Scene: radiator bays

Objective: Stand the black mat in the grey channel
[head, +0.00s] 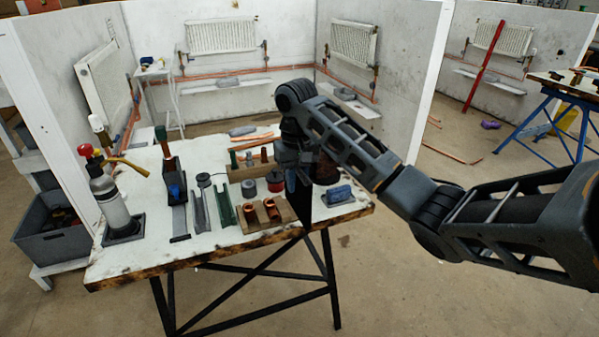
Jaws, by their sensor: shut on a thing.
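My gripper (296,163) is at the right part of the table, pointing down and seen partly behind my own arm. It is shut on the black mat (300,200), a thin dark sheet that hangs upright below the fingers near the table's front right. The fingertips are hard to make out, and I cannot tell if the mat's lower edge touches the table. The grey channel (199,213) appears to be the long narrow piece lying on the table left of the mat, beside a green channel (225,206). The mat is apart from it.
A wooden block with copper fittings (267,215) lies between the channels and the mat. A blue object (338,195) lies right of the mat.

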